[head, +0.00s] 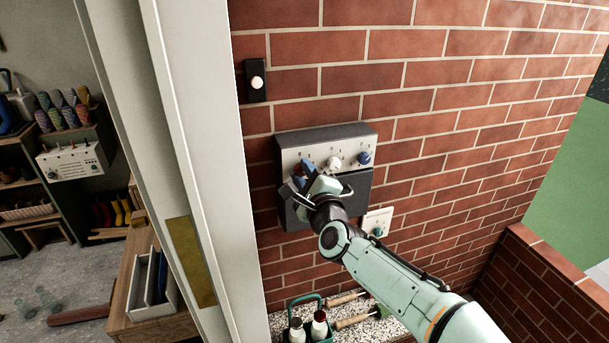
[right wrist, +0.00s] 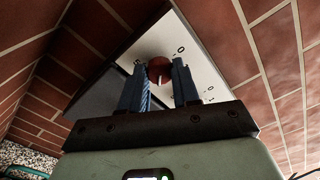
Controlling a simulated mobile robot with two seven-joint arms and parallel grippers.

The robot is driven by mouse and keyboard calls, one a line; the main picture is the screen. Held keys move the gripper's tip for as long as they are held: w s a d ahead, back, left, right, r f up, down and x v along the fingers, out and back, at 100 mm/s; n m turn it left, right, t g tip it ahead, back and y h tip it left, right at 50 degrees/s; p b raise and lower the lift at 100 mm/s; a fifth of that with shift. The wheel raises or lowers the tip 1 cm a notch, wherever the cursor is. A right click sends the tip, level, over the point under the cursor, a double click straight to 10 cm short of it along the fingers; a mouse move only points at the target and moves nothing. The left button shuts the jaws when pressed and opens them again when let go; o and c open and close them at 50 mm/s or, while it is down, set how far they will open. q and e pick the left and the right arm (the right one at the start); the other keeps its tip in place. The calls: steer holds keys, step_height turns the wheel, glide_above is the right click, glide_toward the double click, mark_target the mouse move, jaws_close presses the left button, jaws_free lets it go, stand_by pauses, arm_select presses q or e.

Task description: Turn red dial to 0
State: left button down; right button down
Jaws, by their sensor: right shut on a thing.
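The grey control box (head: 325,143) is fixed to the brick wall, with a white sloping face carrying a row of dials. The white dial (head: 334,162) and the blue dial (head: 364,158) show in the head view. My right gripper (head: 306,178) is at the left end of the row and hides most of the red dial there. In the right wrist view the red dial (right wrist: 160,69) sits between the two blue fingers of my right gripper (right wrist: 162,88), which are shut on it. A 0 mark shows on the face just beyond the dial. My left gripper is out of view.
A black switch plate (head: 256,80) is above left of the box. A white plate with a teal knob (head: 378,223) is below right. A green bottle carrier (head: 311,327) and hand tools stand below. A white post (head: 180,110) rises at left.

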steer(key=n, duration=0.3)
steer(key=shift+n+p, duration=0.3)
steer(key=shift+n, duration=0.1)
steer(key=n, duration=0.3)
steer(key=shift+n+p, duration=0.3)
steer(key=shift+p, duration=0.05)
steer(key=n+p, duration=0.1)
steer(key=n, duration=0.5)
steer(key=n+p, duration=0.1)
steer(key=n, duration=0.3)
steer(key=n+p, duration=0.1)
steer(key=n, duration=0.2)
steer(key=shift+n, duration=0.3)
steer(key=n, duration=0.5)
steer(key=shift+f+n+p, duration=0.1)
steer(key=shift+n+p, duration=0.3)
